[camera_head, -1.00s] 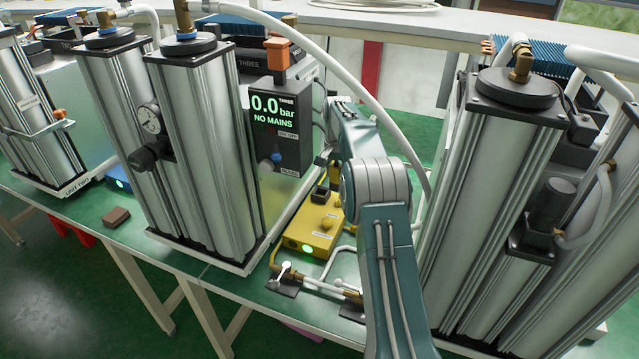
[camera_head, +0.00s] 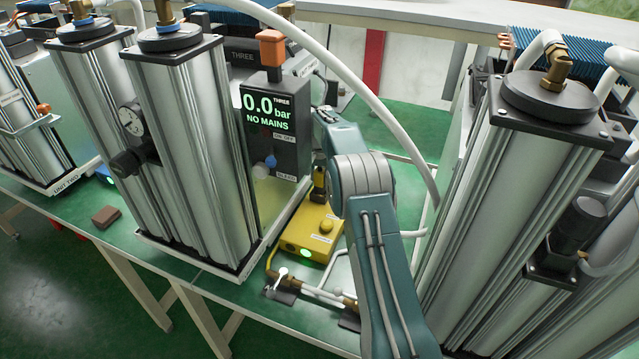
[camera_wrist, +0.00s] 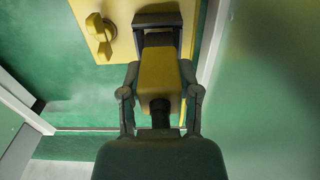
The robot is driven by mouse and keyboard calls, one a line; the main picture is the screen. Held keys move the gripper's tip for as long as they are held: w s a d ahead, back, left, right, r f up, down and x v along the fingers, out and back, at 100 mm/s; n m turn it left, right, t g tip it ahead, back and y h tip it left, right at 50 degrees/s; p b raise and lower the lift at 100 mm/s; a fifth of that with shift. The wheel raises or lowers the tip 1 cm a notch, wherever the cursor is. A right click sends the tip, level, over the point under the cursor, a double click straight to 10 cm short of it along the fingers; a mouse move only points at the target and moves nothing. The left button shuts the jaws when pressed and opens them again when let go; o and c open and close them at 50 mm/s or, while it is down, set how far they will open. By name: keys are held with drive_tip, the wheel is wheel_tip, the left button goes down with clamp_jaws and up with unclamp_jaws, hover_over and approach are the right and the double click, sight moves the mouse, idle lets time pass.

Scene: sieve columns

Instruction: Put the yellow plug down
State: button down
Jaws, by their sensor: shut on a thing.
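My gripper (camera_wrist: 160,78) is shut on the yellow plug (camera_wrist: 158,85), with a finger on each side of it in the wrist view. A dark cord end shows at the plug's near end. The plug's far end is at a dark square socket (camera_wrist: 157,16) on the yellow box (camera_wrist: 122,48); I cannot tell whether it is seated in it. In the head view the plug (camera_head: 319,176) shows small at the back of the yellow box (camera_head: 318,246), left of my arm. My fingers are mostly hidden there.
The yellow box has a yellow knob (camera_head: 326,226) and a lit green button (camera_head: 305,253). Unit three's dark display (camera_head: 270,118) reads 0.0 bar, NO MAINS, close on the left. Tall metal columns (camera_head: 520,180) stand on the right. A white hose arches over my arm.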

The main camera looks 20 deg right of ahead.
drive_tip(key=shift+d+f, duration=0.15)
drive_tip(key=shift+f, duration=0.45)
drive_tip(key=shift+d+f, duration=0.15)
drive_tip(key=shift+f, duration=0.45)
drive_tip(key=shift+a, duration=0.25)
drive_tip(key=shift+c, duration=1.6)
unclamp_jaws()
drive_tip(key=shift+a+f, duration=0.1)
drive_tip(key=shift+d, duration=0.2)
wheel_tip(320, 180, up, 12)
drive_tip(key=shift+a+r, duration=0.1)
drive_tip(key=shift+r, duration=0.05)
